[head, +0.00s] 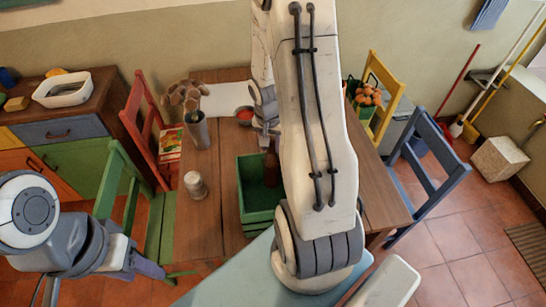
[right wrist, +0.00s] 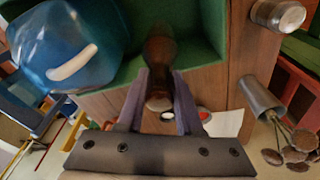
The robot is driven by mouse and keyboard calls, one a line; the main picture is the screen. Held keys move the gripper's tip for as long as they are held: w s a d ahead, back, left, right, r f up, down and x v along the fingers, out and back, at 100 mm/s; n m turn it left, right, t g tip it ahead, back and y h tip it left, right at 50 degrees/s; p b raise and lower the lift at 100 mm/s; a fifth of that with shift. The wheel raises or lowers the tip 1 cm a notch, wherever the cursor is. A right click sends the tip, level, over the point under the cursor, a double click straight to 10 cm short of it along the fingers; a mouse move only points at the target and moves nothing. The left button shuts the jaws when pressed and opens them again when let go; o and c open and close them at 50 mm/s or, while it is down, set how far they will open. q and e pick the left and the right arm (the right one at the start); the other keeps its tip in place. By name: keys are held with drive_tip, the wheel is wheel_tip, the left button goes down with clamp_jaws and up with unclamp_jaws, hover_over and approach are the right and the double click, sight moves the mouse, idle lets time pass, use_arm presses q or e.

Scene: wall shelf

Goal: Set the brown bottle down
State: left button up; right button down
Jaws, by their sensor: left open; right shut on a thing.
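The brown bottle (right wrist: 159,50) is dark and glossy, with its neck end between the two grey fingers of my right gripper (right wrist: 160,100) in the right wrist view. In the head view, a brown strip of the bottle (head: 271,168) shows beside my right arm, against the green crate (head: 262,215). The crate (right wrist: 212,18) also lies behind the bottle in the wrist view. Whether the bottle's base touches the crate floor cannot be seen. My right gripper (head: 268,140) is partly hidden by the arm. My left gripper (head: 148,268) is open and empty at lower left.
A clear blue vessel (right wrist: 65,45) is close by in the wrist view. The wooden table (head: 205,225) also holds a metal can (head: 195,185), a tall cup with brown-headed stems (head: 198,130) and a red bowl (head: 244,115). Chairs stand around it.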

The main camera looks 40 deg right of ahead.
sight(271, 153)
drive_tip(key=shift+f+b, duration=0.45)
drive_tip(key=shift+f, duration=1.45)
drive_tip(key=shift+f+b, duration=0.6)
drive_tip(key=shift+b, duration=0.2)
drive_tip(key=c, duration=0.6)
unclamp_jaws()
drive_tip(key=shift+o, duration=0.2)
drive_tip(key=shift+r, duration=0.15)
